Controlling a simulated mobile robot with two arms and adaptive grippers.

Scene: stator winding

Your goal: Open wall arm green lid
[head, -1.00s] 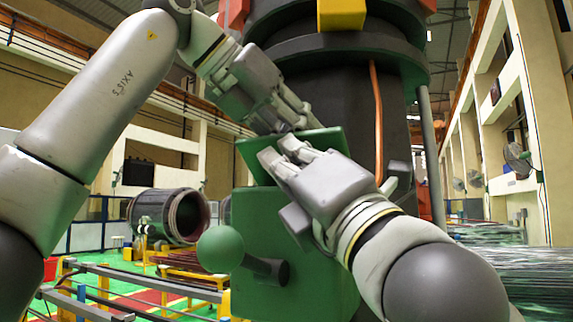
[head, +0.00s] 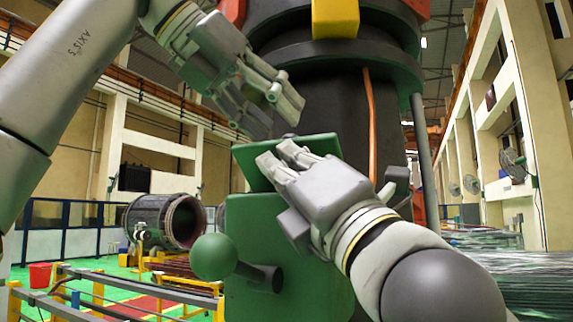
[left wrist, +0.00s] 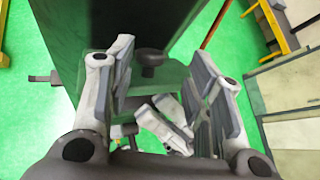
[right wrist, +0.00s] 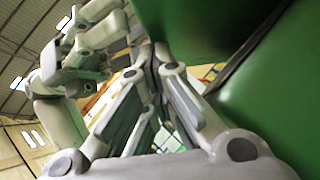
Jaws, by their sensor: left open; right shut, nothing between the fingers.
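The green lid (head: 323,145) stands tilted up above the green box (head: 262,215) on the dark column; a gap shows between them. My right gripper (head: 275,160) is shut and empty, its fingertips in front of the lid; I cannot tell whether they touch it. In the right wrist view its fingers (right wrist: 155,57) are together beside green surfaces. My left gripper (head: 272,108) is open and empty, above the lid's upper left. In the left wrist view its spread fingers (left wrist: 162,65) frame a dark knob (left wrist: 150,58) and part of the lid.
A green ball handle (head: 213,257) sticks out from the box's left side. A rod (head: 417,140) stands right of the column. Yellow rails (head: 150,285) and a large cylinder (head: 165,220) are farther back on the left. My two grippers are close together.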

